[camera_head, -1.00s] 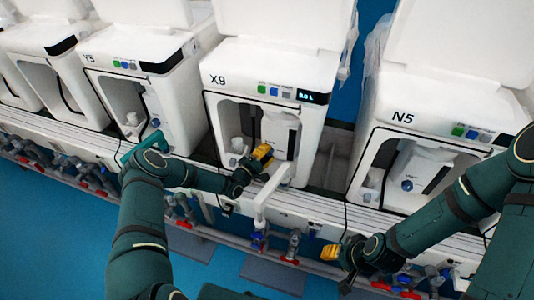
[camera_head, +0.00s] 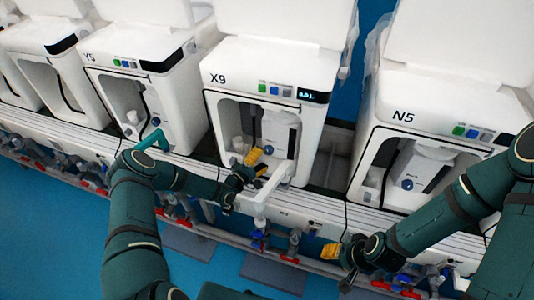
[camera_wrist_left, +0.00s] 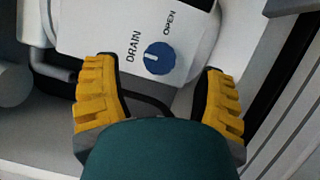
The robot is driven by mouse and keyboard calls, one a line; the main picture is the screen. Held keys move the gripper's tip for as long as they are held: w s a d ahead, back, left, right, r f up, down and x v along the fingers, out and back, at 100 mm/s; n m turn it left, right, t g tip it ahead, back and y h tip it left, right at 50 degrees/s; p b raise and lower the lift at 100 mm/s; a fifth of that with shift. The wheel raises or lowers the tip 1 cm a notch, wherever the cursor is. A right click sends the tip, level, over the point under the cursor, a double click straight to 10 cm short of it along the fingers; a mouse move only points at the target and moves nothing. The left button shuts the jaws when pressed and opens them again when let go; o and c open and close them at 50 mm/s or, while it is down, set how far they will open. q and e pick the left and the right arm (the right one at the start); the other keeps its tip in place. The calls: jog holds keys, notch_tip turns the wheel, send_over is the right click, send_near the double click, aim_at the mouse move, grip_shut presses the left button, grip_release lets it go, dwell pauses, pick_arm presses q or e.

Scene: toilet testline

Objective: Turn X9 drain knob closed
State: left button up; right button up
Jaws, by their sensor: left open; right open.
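The X9 unit (camera_head: 225,92) stands in the middle of the head view, with an open front bay. My left gripper (camera_head: 255,162) is at the front of that bay, its yellow fingers apart. In the left wrist view the blue drain knob (camera_wrist_left: 160,58) sits on a white panel (camera_wrist_left: 95,30) marked DRAIN and OPEN. Its small white mark points left, away from the OPEN label. My left gripper (camera_wrist_left: 160,68) is open, with one finger on each side of the knob and visible gaps. My right gripper (camera_head: 338,262) is low in front, between X9 and N5, away from the knob.
The Y5 unit (camera_head: 135,85) stands left of X9 and the N5 unit (camera_head: 425,140) right. A white arm-like spout (camera_head: 272,184) juts out beside my left gripper. Pipes and red-handled valves run below the bench edge.

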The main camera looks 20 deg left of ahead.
pick_arm(q)
jog(key=v, duration=0.7)
jog(key=shift+s, duration=0.4)
jog(key=shift+a, duration=0.15)
